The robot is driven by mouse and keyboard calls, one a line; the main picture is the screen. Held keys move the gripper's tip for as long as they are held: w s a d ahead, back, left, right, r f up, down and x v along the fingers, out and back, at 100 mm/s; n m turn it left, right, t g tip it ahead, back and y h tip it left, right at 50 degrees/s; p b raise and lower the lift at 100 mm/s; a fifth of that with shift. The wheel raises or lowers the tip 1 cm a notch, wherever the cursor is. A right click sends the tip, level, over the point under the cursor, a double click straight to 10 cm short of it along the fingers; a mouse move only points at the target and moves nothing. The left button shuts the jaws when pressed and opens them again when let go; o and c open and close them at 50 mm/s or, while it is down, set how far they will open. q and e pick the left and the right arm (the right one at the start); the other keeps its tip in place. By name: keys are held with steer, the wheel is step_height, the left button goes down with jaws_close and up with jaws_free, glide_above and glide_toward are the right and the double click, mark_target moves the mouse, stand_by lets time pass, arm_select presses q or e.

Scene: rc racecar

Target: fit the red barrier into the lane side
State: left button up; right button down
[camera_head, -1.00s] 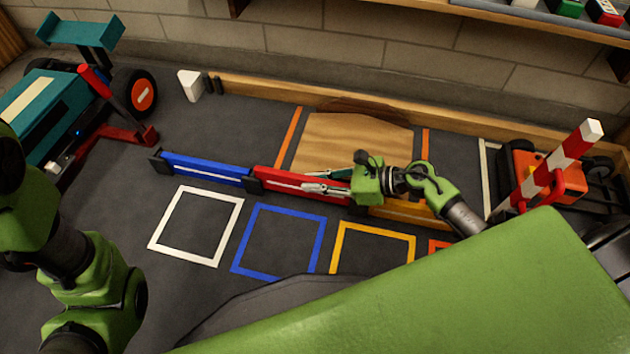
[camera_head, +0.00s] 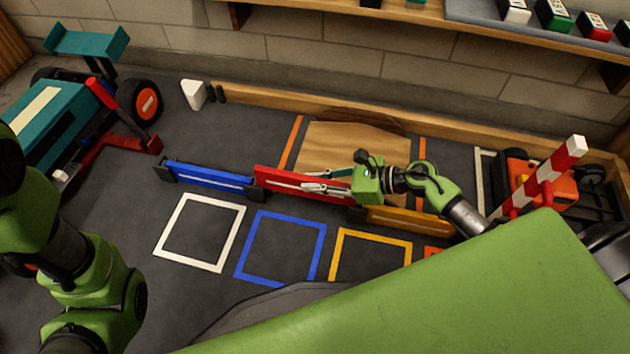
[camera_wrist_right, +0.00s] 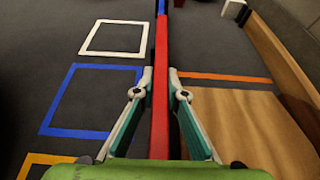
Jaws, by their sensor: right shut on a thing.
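The red barrier (camera_head: 275,179) is a long thin upright board with a white stripe. It stands in line between the blue barrier (camera_head: 208,176) and the yellow barrier (camera_head: 405,220), its top edge above theirs. A dark post (camera_head: 259,193) is at the blue-red joint. My right gripper (camera_head: 328,181) is shut on the red barrier from the right end. In the right wrist view the red barrier (camera_wrist_right: 161,90) runs between the fingertips, with the blue barrier beyond it. Whether its lower edge touches the floor is unclear. My left gripper is out of view.
White (camera_head: 163,232), blue (camera_head: 238,275) and yellow (camera_head: 372,236) floor squares lie in front of the barriers. A wooden ramp (camera_head: 345,140) is behind them. A teal car (camera_head: 50,115) stands at left, an orange vehicle (camera_head: 568,185) and striped pole (camera_head: 545,178) at right.

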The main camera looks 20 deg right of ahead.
mark_target(316, 194)
steer(key=shift+r+p, duration=0.5)
steer(key=shift+r, duration=0.2)
steer(key=shift+f+b, duration=3)
steer(key=shift+f, duration=0.3)
stand_by(0.6)
steer(key=c, duration=2)
jaws_free()
steer(key=shift+o, duration=0.2)
steer(key=shift+f, duration=0.1)
steer(key=shift+d, duration=0.15)
steer(key=v, duration=0.7)
steer(key=shift+s, duration=0.15)
